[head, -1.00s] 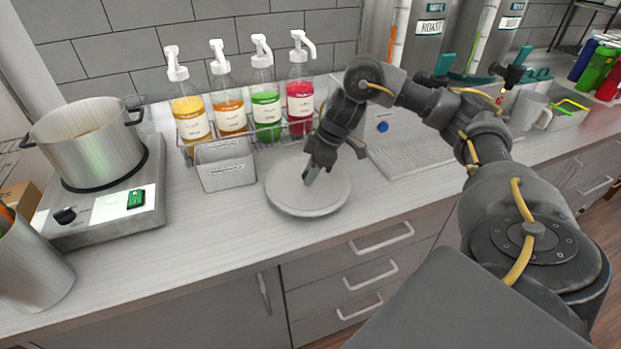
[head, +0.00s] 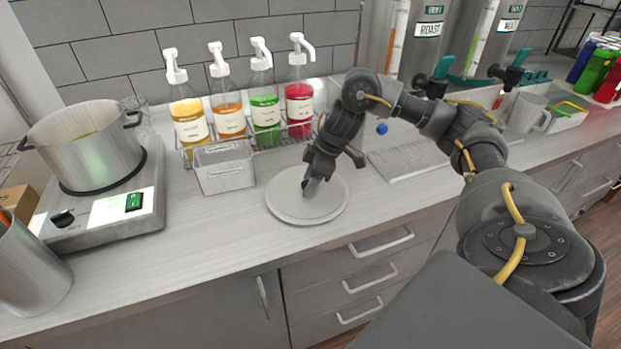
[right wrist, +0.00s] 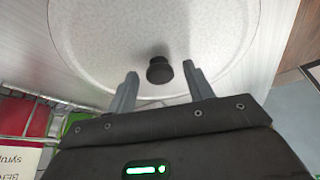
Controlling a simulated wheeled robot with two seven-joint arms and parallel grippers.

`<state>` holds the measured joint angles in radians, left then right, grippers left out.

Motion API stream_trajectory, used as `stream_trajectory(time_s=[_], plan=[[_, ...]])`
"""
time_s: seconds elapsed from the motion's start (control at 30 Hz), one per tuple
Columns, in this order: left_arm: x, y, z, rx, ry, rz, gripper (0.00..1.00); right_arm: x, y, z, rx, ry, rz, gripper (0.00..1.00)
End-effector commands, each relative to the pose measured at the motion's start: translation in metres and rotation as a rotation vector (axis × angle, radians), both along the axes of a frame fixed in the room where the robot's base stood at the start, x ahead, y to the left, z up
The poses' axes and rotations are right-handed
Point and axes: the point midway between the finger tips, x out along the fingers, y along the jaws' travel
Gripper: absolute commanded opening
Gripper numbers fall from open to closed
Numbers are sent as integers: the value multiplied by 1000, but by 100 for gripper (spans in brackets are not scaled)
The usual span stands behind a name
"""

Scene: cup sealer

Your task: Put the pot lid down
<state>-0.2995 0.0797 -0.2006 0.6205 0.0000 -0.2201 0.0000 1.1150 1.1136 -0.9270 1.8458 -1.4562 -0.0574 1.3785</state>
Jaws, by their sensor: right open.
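The pot lid (head: 292,208) is a pale round disc lying on the counter in front of the syrup bottles. In the right wrist view the lid (right wrist: 90,45) shows its dark knob (right wrist: 159,70). My right gripper (head: 311,188) is over the lid in the head view. In the right wrist view its two fingers (right wrist: 160,82) are apart, with the knob just beyond and between the tips, not clasped. The uncovered pot (head: 90,150) stands on the hot plate at the left. My left gripper is not in view.
Several pump bottles (head: 265,112) stand in a wire rack behind the lid, with a small grey bin (head: 224,170) in front. The hot plate (head: 145,185) and a metal canister (head: 30,270) are at the left. The counter front (head: 215,250) is clear.

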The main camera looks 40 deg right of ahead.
Motion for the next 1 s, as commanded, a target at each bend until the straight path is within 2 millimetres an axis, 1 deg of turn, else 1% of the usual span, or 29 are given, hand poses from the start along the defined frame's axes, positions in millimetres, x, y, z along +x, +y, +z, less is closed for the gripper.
stream_trajectory(time_s=[0.07,0.17,0.27,0.4,0.5,0.6,0.77,1.0], plan=[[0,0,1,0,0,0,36,0,0,3,0,-1,0,52],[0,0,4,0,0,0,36,-2,-4,15,-2,-4,-2,52],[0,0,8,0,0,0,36,-6,-9,33,-3,-6,-2,52],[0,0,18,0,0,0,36,-14,-18,63,-3,-6,-3,52],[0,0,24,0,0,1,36,-20,-24,82,-2,-5,-2,52],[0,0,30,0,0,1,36,-24,-28,96,-1,-4,-2,52],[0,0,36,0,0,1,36,-29,-33,110,0,-2,-1,52],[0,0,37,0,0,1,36,-31,-34,114,0,0,0,52]])
